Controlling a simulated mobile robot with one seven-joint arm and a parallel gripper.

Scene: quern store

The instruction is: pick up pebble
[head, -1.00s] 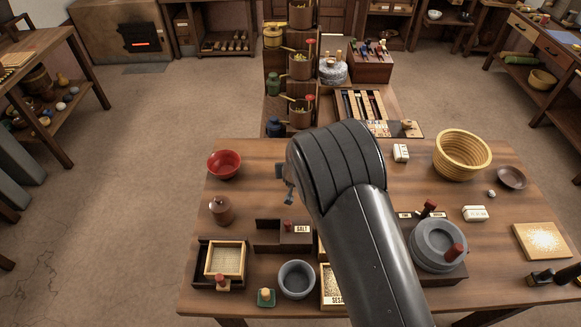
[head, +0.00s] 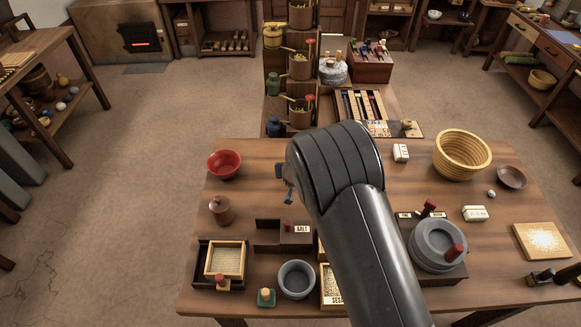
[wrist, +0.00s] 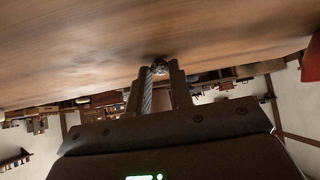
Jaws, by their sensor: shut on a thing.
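A small grey, speckled pebble (wrist: 160,66) sits between the fingertips at the end of my gripper (wrist: 159,74) in the wrist view. The fingers are shut on it, and they cover part of it. In the head view my arm hides most of my gripper (head: 285,183). Only its dark edge shows, above the table between the red bowl and the arm. The pebble itself is hidden there. I cannot tell from these views how far it is from the table top.
The wooden table (head: 265,205) holds a red bowl (head: 224,164), a lidded brown pot (head: 221,210), a grey mortar (head: 296,280), a quern (head: 438,245) and a coiled basket (head: 462,155). A small pale round thing (head: 491,194) lies right. Bare wood shows around the gripper.

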